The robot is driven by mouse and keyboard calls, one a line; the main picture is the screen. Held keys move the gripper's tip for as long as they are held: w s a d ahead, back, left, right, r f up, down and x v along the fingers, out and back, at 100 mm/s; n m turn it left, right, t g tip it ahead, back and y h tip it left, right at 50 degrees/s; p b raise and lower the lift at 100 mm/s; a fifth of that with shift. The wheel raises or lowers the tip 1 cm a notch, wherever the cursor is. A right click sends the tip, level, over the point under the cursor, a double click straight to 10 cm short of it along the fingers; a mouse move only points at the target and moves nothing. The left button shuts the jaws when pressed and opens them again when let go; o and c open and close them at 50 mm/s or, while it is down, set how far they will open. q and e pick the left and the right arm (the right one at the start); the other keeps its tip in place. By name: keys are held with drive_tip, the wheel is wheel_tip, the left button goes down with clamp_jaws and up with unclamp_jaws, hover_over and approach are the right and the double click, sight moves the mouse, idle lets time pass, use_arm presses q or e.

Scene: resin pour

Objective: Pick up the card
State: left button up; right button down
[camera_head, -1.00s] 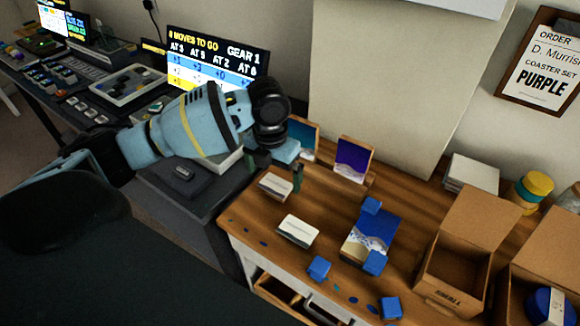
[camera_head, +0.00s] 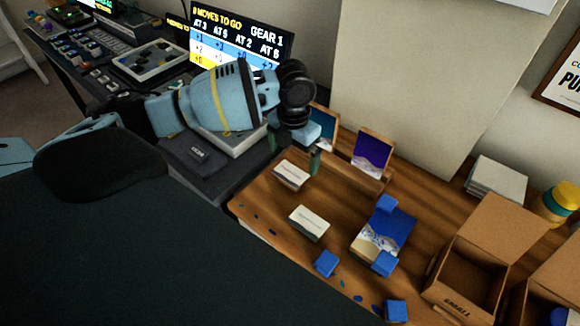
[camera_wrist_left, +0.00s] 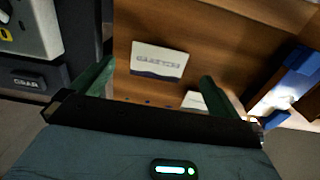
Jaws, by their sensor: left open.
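Two white cards lie on the wooden table. One card (camera_head: 291,176) is near the table's left end, and the other card (camera_head: 310,222) is closer to the front edge. My left gripper (camera_head: 294,153) is open and empty, close to the first card, on its far side in the head view. In the left wrist view, the first card (camera_wrist_left: 158,60), with blurred print and a dark lower edge, appears between the open fingers (camera_wrist_left: 156,78). The other card (camera_wrist_left: 194,101) is partly hidden behind the right finger. My right gripper is not in view.
A blue-and-white panel (camera_head: 389,236) with blue blocks around it lies to the right. Two small pictures (camera_head: 371,153) stand behind. Open cardboard boxes (camera_head: 466,285) are at the right. A dark console (camera_head: 205,158) adjoins the table's left end.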

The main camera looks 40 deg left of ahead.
sight(293, 171)
use_arm(q)
drive_tip(key=shift+f, duration=1.85)
drive_tip(key=shift+f, duration=0.25)
drive_tip(key=shift+c, duration=0.4)
drive_tip(key=c, duration=0.7)
